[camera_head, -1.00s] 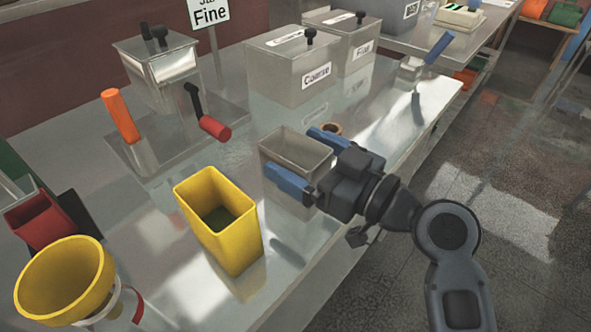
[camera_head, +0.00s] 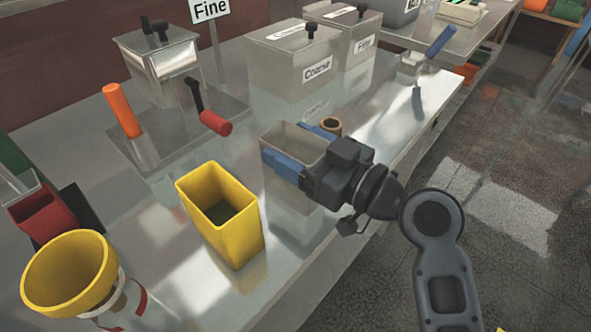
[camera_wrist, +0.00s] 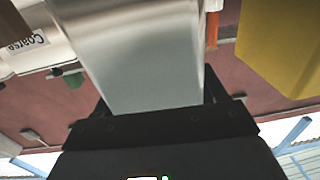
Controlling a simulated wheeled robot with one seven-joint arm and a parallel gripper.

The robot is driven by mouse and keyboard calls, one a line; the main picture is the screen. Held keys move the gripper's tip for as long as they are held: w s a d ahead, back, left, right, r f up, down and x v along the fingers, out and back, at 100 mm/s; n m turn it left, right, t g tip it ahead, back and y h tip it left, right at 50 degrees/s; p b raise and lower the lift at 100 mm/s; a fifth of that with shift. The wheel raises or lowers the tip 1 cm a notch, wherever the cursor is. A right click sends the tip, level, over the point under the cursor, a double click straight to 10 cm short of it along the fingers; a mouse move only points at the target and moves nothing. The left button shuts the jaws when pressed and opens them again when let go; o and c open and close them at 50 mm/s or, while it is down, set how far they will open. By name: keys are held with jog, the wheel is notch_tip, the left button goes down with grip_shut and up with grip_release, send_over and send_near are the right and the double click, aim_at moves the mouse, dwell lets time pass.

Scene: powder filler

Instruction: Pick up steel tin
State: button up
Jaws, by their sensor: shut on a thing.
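The steel tin (camera_head: 292,139) is an open-topped, rectangular grey container near the middle of the metal bench in the head view. My gripper (camera_head: 300,150) has its blue fingers closed on the tin's sides, one on the near left side and one on the far right side. The tin looks upright and seems to be raised a little above the bench. In the wrist view the tin (camera_wrist: 140,60) fills the upper middle, close against the gripper. The fingertips are mostly hidden there.
A yellow bin (camera_head: 243,232) stands left of the gripper. A brown ring-shaped item (camera_head: 330,125) is just behind the tin. A red-handled lever (camera_head: 215,122) is further left. A yellow funnel (camera_head: 68,273) is at front left.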

jog(key=c, duration=0.4)
jog(key=shift+r, duration=0.1)
